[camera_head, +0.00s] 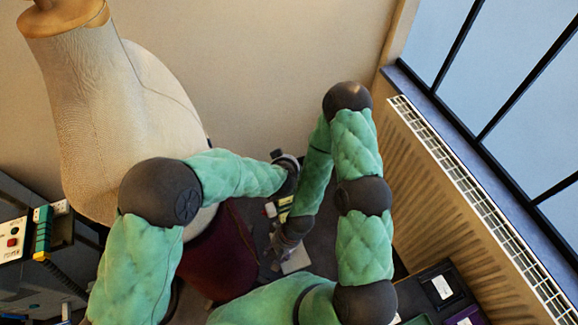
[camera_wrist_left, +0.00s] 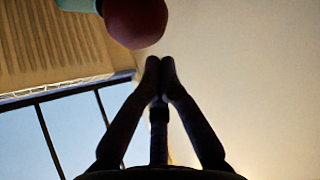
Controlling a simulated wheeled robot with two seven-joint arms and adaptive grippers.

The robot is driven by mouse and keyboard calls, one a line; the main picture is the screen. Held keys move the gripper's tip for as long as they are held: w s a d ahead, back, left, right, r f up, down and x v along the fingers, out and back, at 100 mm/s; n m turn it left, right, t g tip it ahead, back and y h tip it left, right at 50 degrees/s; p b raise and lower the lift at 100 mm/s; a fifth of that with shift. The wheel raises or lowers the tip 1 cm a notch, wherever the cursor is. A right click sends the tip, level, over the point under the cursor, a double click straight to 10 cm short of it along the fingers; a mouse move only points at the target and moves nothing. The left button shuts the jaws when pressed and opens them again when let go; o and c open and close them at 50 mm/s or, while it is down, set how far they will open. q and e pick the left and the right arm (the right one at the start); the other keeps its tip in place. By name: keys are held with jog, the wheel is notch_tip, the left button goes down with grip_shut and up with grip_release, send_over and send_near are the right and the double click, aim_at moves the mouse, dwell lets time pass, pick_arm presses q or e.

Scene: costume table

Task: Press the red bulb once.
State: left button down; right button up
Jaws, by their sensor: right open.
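The red bulb (camera_wrist_left: 135,22) shows at the top of the left wrist view, with a teal part beside it at its upper left. My left gripper (camera_wrist_left: 160,66) has its fingertips together with nothing between them. The tips lie just below and right of the bulb in the picture, and I cannot tell whether they touch it. In the head view my left gripper (camera_head: 277,155) is small and partly hidden at the end of its arm. I cannot make out the bulb there. My right gripper (camera_head: 275,248) is open and points down over the table, by a pale flat item (camera_head: 295,262).
A large cream dress form (camera_head: 90,120) stands at the left. A dark maroon cylindrical thing (camera_head: 222,255) is below it. A control panel with a red button (camera_head: 12,242) is at the far left. Dark boxes (camera_head: 440,285) lie lower right, near the radiator (camera_head: 480,205) and window.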

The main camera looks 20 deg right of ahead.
dwell(0.7)
pick_arm(q)
jog(key=shift+f, duration=0.4)
jog(key=shift+f+b, duration=0.65)
jog(key=shift+f, duration=0.3)
dwell(1.0)
jog(key=shift+s+r, duration=0.1)
jog(key=shift+r, duration=0.05)
jog(key=shift+r+p, duration=1.2)
jog(key=shift+p, duration=0.2)
jog(key=shift+r, duration=0.1)
notch_tip(320, 180, up, 5)
jog(key=p, duration=0.5)
jog(key=shift+p, duration=0.3)
